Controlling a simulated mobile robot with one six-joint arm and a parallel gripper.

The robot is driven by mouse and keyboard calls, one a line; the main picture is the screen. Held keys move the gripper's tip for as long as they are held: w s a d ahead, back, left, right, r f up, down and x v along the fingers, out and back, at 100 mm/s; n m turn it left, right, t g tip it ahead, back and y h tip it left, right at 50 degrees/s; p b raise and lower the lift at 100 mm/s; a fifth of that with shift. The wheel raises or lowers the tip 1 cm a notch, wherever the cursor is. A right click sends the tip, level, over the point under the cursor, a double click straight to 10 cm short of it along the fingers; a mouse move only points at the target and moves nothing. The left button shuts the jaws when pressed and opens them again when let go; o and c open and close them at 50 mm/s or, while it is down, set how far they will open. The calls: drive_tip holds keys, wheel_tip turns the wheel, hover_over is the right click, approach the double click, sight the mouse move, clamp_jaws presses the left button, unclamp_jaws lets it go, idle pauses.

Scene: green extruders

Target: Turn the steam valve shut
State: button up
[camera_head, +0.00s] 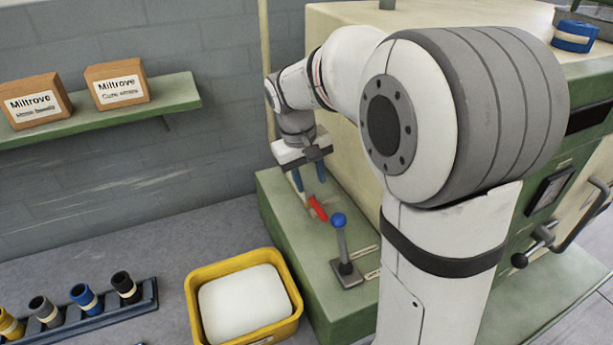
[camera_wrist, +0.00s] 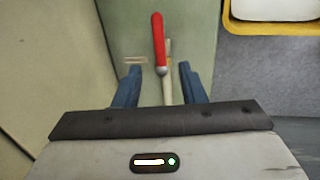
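A lever with a red handle (camera_head: 317,208) stands on the green ledge of the machine. The red handle also shows in the wrist view (camera_wrist: 157,35), with its pale shaft running back between my fingers. A second lever with a blue knob (camera_head: 339,220) stands on a grey base nearer the camera. The labels by the levers are too small to read, so I cannot tell which is the steam valve. My gripper (camera_head: 311,184) is above the red-handled lever, pointing down. Its blue fingers (camera_wrist: 159,69) are apart, one on each side of the lever, with gaps showing.
A yellow bin (camera_head: 291,325) with a white block inside stands left of the green ledge (camera_head: 285,235). A rack (camera_head: 147,297) of coloured spools is at the lower left. Two brown boxes (camera_head: 117,85) sit on a wall shelf (camera_head: 176,92). The cream machine body rises right of the levers.

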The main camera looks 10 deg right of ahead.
sight(316, 204)
drive_tip(key=f, duration=0.2)
drive_tip(key=d+f, duration=0.1)
drive_tip(key=f, duration=0.2)
drive_tip(key=f+p, duration=0.1)
drive_tip(key=f, duration=0.1)
drive_tip(key=shift+w+d+f, duration=0.1)
drive_tip(key=shift+d+f, duration=0.05)
drive_tip(key=shift+d, duration=0.1)
drive_tip(key=shift+c, duration=0.3)
clamp_jaws()
